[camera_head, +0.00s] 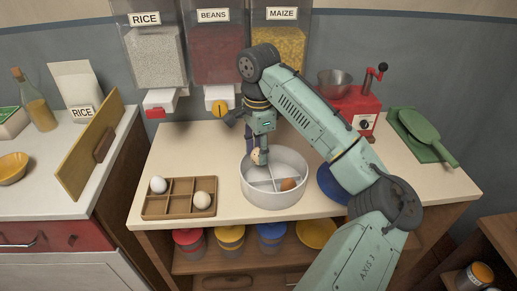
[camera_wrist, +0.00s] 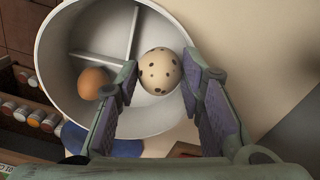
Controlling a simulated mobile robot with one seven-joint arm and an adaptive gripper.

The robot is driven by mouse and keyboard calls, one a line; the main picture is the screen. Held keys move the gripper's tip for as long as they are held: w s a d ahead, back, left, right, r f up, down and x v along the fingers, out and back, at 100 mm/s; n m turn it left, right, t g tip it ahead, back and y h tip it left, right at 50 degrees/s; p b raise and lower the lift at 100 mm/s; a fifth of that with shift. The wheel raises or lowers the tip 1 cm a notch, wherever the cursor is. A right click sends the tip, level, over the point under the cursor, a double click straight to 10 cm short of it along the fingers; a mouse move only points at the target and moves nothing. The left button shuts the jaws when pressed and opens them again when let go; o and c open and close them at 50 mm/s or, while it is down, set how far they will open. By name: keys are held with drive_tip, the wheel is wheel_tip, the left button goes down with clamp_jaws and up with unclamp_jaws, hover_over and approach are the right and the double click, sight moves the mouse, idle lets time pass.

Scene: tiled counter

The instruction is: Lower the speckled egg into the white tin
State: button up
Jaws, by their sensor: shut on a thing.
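The speckled egg (camera_head: 259,156), cream with dark spots, is held between the two fingertips of my gripper (camera_head: 256,150). In the wrist view the egg (camera_wrist: 160,71) sits between the pads of my gripper (camera_wrist: 159,78). The round white tin (camera_head: 274,200) stands on the counter, with white dividers inside. A brown egg (camera_head: 288,184) lies in its right part in the head view; it also shows at left in the wrist view (camera_wrist: 94,83). The speckled egg appears over the tin's back part, near the rim. Its exact height above the floor of the tin is unclear.
A wooden compartment tray (camera_head: 178,211) holds a pale egg (camera_head: 158,184) and a beige egg (camera_head: 202,199) left of the tin. A blue plate (camera_head: 328,186) lies right of the tin, partly behind my arm. Dispensers (camera_head: 215,50) hang behind. The front counter is clear.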

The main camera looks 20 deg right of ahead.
sight(258, 147)
drive_tip(key=o, duration=0.8)
drive_tip(key=shift+r, duration=0.1)
wheel_tip(258, 147, up, 12)
idle(0.3)
